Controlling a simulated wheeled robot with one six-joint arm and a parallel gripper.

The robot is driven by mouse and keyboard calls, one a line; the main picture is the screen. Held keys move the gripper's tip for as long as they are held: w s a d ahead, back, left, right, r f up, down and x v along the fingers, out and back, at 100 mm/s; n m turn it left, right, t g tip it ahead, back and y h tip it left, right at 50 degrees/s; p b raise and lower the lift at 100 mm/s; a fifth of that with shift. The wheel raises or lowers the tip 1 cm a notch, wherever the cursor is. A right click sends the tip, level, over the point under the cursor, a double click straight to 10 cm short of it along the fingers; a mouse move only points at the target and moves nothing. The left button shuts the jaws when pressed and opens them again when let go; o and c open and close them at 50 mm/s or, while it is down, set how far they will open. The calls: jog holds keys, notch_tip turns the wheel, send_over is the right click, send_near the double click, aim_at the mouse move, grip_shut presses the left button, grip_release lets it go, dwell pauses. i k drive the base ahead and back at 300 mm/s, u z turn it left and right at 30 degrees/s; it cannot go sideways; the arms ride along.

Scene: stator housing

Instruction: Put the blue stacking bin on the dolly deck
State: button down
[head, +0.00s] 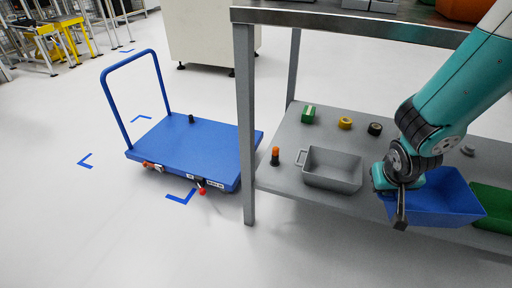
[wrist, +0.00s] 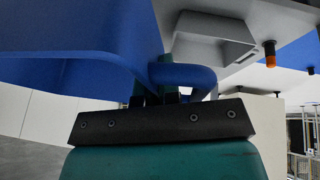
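The blue stacking bin (head: 445,205) is at the right of the lower grey shelf, near its front edge. I cannot tell whether it rests on the shelf. My gripper (head: 401,205) is at its left end. In the wrist view the bin's blue wall (wrist: 75,35) fills the upper left. Its handle loop (wrist: 190,75) is at my gripper (wrist: 160,92), whose fingers look shut on the handle, partly hidden. The blue dolly deck (head: 190,145) is on the floor at left, with a small dark object (head: 191,118) on it.
A grey bin (head: 333,169) and an orange-capped item (head: 275,156) are on the shelf left of my gripper. A green bin (head: 492,208) is at right. The rack post (head: 246,130) stands between shelf and dolly. The dolly's push handle (head: 112,100) rises at its left.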

aim_at(187, 143)
jog(key=z, duration=1.15)
jog(key=k, duration=0.1)
jog(key=u, duration=3)
jog(key=i, duration=1.75)
jog(key=z, duration=0.65)
jog(key=i, duration=0.85)
jog(key=z, duration=0.1)
